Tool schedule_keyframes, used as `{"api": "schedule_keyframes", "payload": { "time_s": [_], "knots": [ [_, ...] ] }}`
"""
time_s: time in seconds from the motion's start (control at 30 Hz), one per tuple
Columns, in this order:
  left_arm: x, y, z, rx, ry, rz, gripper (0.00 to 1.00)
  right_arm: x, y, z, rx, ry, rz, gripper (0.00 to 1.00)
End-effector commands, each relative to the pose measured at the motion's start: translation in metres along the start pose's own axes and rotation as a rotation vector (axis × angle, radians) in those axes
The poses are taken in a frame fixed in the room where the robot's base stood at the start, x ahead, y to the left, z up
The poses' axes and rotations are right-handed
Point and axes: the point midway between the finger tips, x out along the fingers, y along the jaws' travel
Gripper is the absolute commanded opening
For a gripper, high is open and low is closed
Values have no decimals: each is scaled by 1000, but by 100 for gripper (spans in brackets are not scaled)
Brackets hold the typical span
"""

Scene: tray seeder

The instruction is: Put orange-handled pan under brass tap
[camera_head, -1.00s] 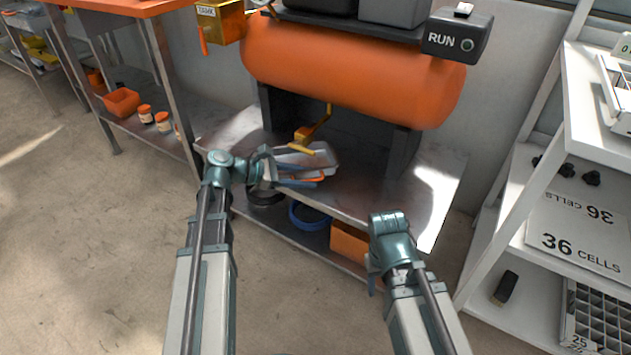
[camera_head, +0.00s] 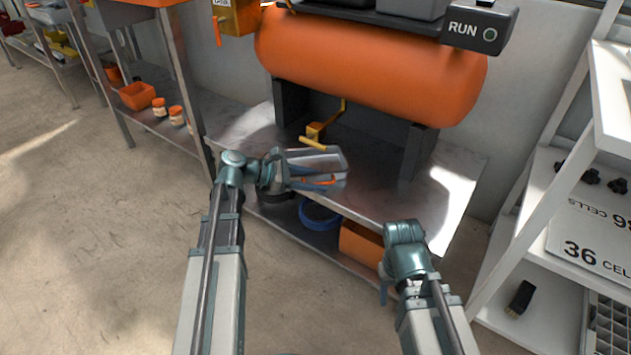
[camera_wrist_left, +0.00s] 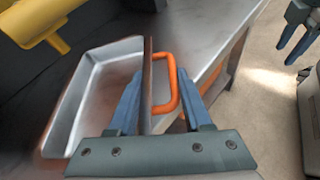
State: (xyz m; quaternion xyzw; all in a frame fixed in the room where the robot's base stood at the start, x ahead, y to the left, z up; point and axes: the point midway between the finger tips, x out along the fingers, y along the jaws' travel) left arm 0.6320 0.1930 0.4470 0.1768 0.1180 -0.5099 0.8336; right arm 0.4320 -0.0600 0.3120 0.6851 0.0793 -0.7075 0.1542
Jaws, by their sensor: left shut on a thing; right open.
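The grey metal pan (camera_head: 316,158) is a shallow rectangle with an orange handle (camera_wrist_left: 172,70) on one side. It is over the front part of the metal shelf under the orange tank. My left gripper (camera_head: 315,182) is shut on the handle; its blue fingers (camera_wrist_left: 160,85) lie either side in the left wrist view. Whether the pan touches the shelf is unclear. The brass tap (camera_head: 316,131) hangs under the tank, just behind the pan in the head view. It also shows at the upper left in the wrist view (camera_wrist_left: 35,22). My right gripper (camera_head: 384,290) is open and empty, in front of the shelf.
A blue round container (camera_head: 320,215) and an orange bin (camera_head: 362,243) sit below. A white rack (camera_head: 510,240) stands right, an orange-topped bench left.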

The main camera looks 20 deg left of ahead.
Motion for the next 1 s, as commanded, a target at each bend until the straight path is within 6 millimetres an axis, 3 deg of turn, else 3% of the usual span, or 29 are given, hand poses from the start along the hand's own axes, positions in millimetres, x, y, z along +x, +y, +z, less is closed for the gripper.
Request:
{"api": "schedule_keyframes", "payload": {
  "time_s": [0.03, 0.07, 0.2, 0.57, 1.0],
  "knots": [
    [1, -1, -3, 0, -1, 0, 0, 3, 0, 0, 0, 0, 0, 50],
    [1, 0, -2, 0, 0, 0, 53, 2, 0, 0, 0, 0, 0, 50],
    [1, 0, -2, 0, 0, 0, 78, 2, 0, 0, 0, 0, 0, 50],
    [-2, 1, 4, 0, 0, 0, 79, -5, 0, 0, 0, 0, 0, 50],
    [-88, 2, 4, -1, 1, 3, 79, -37, 4, 2, 0, 0, 0, 50]
  ]
}}
